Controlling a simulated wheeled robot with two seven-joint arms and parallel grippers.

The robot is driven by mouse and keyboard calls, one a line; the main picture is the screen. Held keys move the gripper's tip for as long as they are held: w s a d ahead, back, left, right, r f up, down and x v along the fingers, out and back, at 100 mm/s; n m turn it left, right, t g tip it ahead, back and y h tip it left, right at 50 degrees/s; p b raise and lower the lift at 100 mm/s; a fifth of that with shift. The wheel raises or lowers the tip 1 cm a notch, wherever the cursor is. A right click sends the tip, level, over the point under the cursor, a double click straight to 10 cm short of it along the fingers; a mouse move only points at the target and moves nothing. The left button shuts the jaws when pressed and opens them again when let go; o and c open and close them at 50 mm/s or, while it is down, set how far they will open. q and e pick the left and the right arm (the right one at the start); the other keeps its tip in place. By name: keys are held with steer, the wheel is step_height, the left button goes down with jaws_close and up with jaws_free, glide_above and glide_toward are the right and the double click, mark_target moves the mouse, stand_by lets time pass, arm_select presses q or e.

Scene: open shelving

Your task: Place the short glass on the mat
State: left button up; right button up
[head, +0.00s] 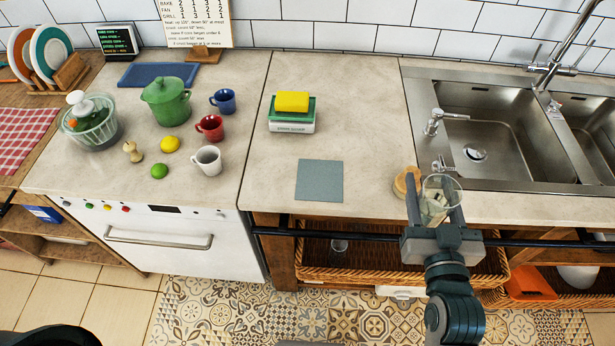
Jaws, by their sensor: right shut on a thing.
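I cannot tell whether the glass touches the counter. The mat (319,181) is a flat grey-blue square lying bare on the counter, to the left of the gripper. My left gripper is not in view.
A round wooden piece (406,181) is just left of the glass. A box with a yellow sponge (292,101) stands behind the mat. A white mug (207,160), red mug (210,127) and blue mug (224,101) stand further left.

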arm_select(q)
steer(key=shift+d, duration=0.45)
